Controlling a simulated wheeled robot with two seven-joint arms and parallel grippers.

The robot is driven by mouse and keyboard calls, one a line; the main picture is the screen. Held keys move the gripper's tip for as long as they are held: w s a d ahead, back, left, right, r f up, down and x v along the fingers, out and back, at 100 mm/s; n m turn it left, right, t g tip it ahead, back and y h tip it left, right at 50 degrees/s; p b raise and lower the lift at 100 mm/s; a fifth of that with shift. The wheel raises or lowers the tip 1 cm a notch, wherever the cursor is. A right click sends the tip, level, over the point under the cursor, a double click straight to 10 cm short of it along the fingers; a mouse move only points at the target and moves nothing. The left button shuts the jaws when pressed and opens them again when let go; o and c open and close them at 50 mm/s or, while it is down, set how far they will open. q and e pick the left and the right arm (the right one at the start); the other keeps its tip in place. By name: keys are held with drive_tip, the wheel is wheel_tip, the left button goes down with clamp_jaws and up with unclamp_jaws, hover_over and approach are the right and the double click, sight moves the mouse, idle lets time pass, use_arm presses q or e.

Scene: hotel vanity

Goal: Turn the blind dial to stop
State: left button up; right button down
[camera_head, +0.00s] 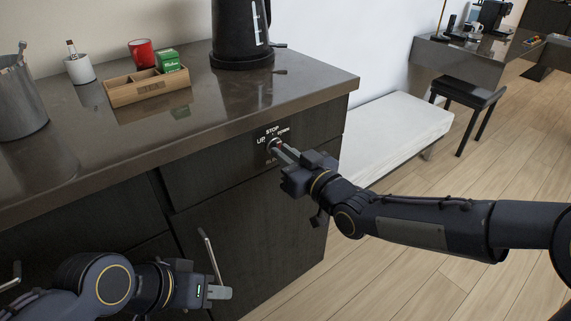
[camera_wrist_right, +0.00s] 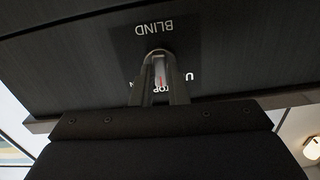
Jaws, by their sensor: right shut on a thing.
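The blind dial (camera_head: 274,144) is a small pale knob on the dark cabinet front, just under the countertop edge. White labels UP, STOP and DOWN are around its upper side, with BLIND below. My right gripper (camera_head: 284,151) is shut on the dial. In the right wrist view, which is upside down, its fingers (camera_wrist_right: 161,88) are either side of the dial (camera_wrist_right: 159,66). A red mark there lies toward the partly hidden STOP label. My left gripper (camera_head: 219,292) is low in front of the cabinet, apart from the dial; its finger gap cannot be made out.
On the countertop (camera_head: 230,108) stand a black kettle (camera_head: 239,35), a wooden tray (camera_head: 125,92) with a green box (camera_head: 167,60), a red mug (camera_head: 141,53) and a metal bucket (camera_head: 20,103). A cabinet handle (camera_head: 211,255) is beside my left gripper. A white bench (camera_head: 400,125) is at right.

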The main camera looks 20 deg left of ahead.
drive_tip(key=shift+n+b, duration=0.3)
drive_tip(key=shift+n, duration=0.1)
drive_tip(key=c, duration=1.4)
unclamp_jaws()
drive_tip(key=shift+c, duration=0.2)
drive_tip(key=p+v, duration=0.1)
drive_tip(key=v, duration=0.6)
drive_tip(key=shift+s+d, duration=0.25)
drive_tip(key=shift+d, duration=0.1)
